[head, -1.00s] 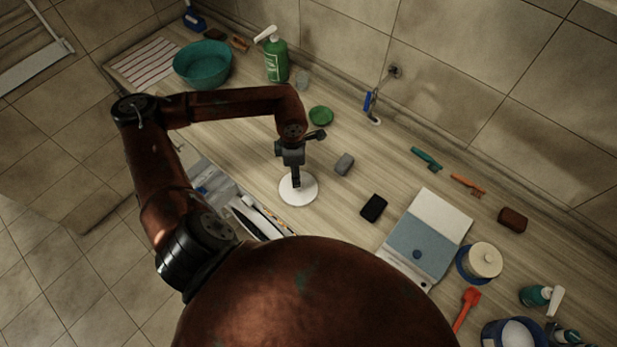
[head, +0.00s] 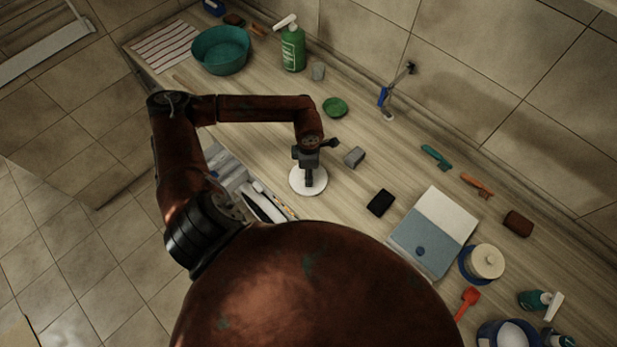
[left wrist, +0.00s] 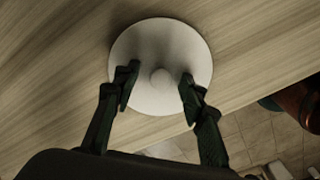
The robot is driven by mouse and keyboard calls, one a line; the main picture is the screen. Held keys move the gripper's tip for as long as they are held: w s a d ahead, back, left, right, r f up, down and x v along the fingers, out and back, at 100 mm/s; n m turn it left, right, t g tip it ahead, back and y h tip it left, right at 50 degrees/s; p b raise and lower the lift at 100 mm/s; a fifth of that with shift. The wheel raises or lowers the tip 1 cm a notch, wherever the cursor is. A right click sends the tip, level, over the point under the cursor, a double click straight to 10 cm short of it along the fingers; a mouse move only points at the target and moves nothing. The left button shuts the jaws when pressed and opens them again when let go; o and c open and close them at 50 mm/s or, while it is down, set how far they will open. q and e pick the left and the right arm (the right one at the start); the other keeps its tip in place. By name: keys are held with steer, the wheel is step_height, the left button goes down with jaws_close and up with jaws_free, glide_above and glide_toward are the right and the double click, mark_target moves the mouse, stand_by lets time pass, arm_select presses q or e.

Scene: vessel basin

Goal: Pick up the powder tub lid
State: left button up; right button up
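The powder tub lid is a white round disc (head: 298,187) with a small knob in its middle, lying flat near the front edge of the counter. In the left wrist view the lid (left wrist: 160,45) fills the upper middle. My left gripper (head: 309,184) points straight down over the lid. In the left wrist view the left gripper (left wrist: 159,83) is open, with one dark finger on each side of the knob and a gap to it on both sides. Whether the fingertips touch the lid cannot be told. My right gripper is not in view.
A grey block (head: 355,157) and a black block (head: 380,203) lie to the right of the lid. A green dish (head: 335,107) is behind it. An open drawer (head: 236,180) with brushes is at the front left. A blue tub (head: 483,338) holding white powder stands at bottom right.

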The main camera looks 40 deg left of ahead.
arm_select(q)
steer(key=c, duration=0.9)
steer(key=shift+c, duration=0.2)
steer(key=shift+r, duration=0.15)
